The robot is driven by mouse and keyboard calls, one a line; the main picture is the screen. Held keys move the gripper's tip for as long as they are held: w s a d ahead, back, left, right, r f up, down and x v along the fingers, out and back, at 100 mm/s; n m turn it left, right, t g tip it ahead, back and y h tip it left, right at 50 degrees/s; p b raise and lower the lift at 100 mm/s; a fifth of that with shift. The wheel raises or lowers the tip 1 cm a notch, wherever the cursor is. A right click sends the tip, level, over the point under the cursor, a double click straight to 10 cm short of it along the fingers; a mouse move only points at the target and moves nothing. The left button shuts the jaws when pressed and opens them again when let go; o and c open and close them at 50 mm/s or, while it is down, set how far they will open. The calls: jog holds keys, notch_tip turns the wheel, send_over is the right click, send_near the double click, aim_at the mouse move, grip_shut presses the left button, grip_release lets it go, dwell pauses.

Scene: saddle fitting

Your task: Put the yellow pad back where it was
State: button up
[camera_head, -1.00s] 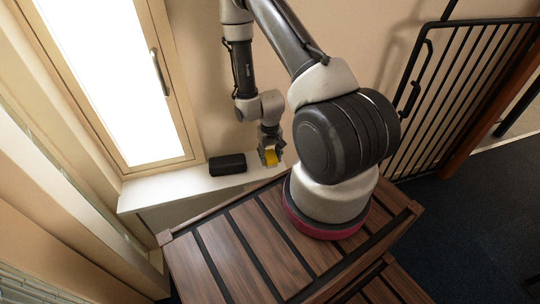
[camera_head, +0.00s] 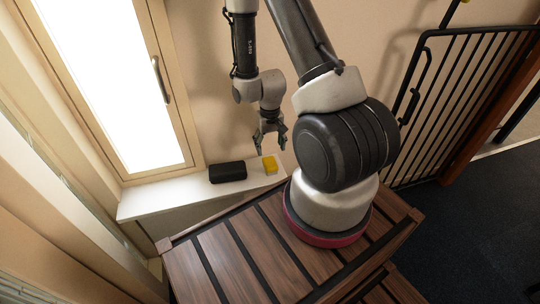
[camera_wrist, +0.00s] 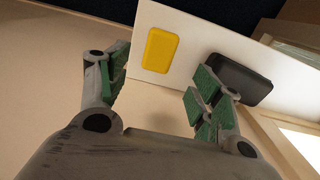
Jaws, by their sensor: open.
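The yellow pad (camera_head: 270,164) lies on the white windowsill ledge, to the right of a black case. It also shows in the wrist view (camera_wrist: 160,50), lying flat on the white ledge between and beyond my fingers. My gripper (camera_head: 270,147) is open and empty, raised above the ledge and apart from the pad. In the wrist view my gripper (camera_wrist: 158,92) shows its green-padded fingers spread wide.
The black case (camera_head: 227,171) sits on the white ledge (camera_head: 160,198), left of the pad, and also shows in the wrist view (camera_wrist: 238,78). The window (camera_head: 115,80) stands behind the ledge at left. A slatted wooden surface (camera_head: 235,262) lies in front. A black metal gate (camera_head: 465,100) is at right.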

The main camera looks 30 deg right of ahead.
notch_tip(320, 180, up, 27)
jog(key=s+a+n+t, duration=0.1)
jog(key=t, duration=0.1)
jog(key=s+a+r+n+t, duration=0.2)
jog(key=s+r, duration=1.2)
jog(key=s, duration=0.1)
jog(key=shift+s, duration=0.25)
jog(key=shift+r, duration=0.1)
